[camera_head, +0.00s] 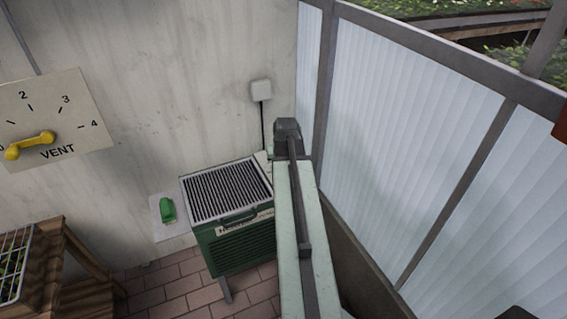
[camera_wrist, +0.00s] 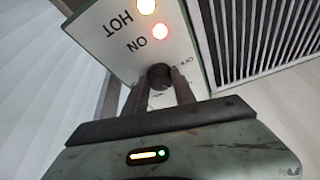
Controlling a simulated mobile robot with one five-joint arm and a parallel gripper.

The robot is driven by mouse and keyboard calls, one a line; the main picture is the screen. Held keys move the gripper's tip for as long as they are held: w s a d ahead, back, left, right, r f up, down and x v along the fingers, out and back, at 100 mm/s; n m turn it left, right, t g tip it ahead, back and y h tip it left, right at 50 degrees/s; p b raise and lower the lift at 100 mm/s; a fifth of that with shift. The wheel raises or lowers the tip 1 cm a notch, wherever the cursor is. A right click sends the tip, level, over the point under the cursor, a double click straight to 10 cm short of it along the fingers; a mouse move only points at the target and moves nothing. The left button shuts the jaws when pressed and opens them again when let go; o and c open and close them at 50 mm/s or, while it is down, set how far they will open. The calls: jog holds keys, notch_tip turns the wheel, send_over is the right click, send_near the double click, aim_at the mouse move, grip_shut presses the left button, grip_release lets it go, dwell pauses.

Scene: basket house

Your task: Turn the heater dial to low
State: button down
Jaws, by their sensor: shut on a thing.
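The heater (camera_head: 232,245) is a green box with a dark slatted grille on top, standing below the wall in the head view. Its pale control panel (camera_wrist: 112,48) shows upside down in the wrist view, with HOT and ON lettering. The heater dial (camera_wrist: 160,73) is a dark round knob on that panel. My gripper (camera_wrist: 160,84) is shut on the dial, one dark finger on each side. Small marks beside the dial are too blurred to read surely, and its pointer is not clear. In the head view my arm hides the gripper and dial.
A yellow light (camera_wrist: 147,6) and a red light (camera_wrist: 160,31) glow on the panel. A wooden bench (camera_head: 60,265) stands left; ribbed panels (camera_head: 420,130) close the right side.

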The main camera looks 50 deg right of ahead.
jog(key=c, duration=1)
grip_release()
jog(key=shift+d, duration=0.25)
jog(key=shift+a, duration=0.1)
jog(key=p+v, duration=0.7)
jog(key=shift+s+a+r, duration=0.15)
jog(key=shift+r, duration=0.15)
